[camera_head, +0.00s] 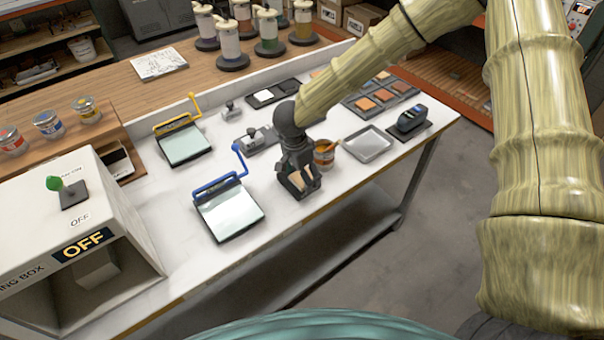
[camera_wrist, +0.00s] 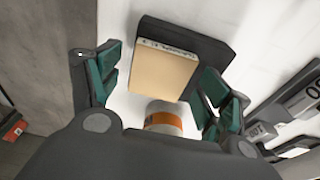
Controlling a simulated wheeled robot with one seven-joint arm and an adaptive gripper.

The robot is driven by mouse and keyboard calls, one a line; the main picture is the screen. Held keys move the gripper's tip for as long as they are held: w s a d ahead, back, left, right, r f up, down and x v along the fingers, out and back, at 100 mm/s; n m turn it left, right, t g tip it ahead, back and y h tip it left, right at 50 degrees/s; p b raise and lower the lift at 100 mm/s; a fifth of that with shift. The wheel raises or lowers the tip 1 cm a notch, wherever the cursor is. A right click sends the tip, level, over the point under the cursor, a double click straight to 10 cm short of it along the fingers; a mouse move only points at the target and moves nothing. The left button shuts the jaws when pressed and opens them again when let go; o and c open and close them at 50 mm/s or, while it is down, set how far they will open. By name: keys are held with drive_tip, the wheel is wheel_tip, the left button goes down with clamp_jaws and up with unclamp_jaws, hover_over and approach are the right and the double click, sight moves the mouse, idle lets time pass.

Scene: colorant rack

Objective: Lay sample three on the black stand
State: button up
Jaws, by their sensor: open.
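A tan sample tile (camera_wrist: 160,58) with small print along its edge lies on a black stand (camera_wrist: 214,50) in the wrist view, partly overlapping it. The print is too small to read, so I cannot tell its number. In the head view the tile (camera_head: 297,180) shows as a beige patch between my fingers, and the stand is mostly hidden there. My gripper (camera_head: 300,188) points down over the table near its front edge. Its green-padded fingers (camera_wrist: 160,78) are open, one on each side of the tile, with visible gaps.
An orange-labelled can (camera_head: 323,154) stands close to the gripper. A metal tray (camera_head: 368,145), a black device (camera_head: 411,120) and a rack of coloured tiles (camera_head: 381,95) are to the right. A blue-handled glass plate (camera_head: 229,210) and the lighting box (camera_head: 75,250) are to the left.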

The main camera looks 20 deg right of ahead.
sight(298, 180)
wheel_tip(298, 180, up, 12)
drive_tip(key=a+b, duration=0.1)
drive_tip(key=b, duration=0.1)
drive_tip(key=shift+s+a+b, duration=0.35)
drive_tip(key=shift+b, duration=0.05)
drive_tip(key=shift+d, duration=0.1)
idle(0.4)
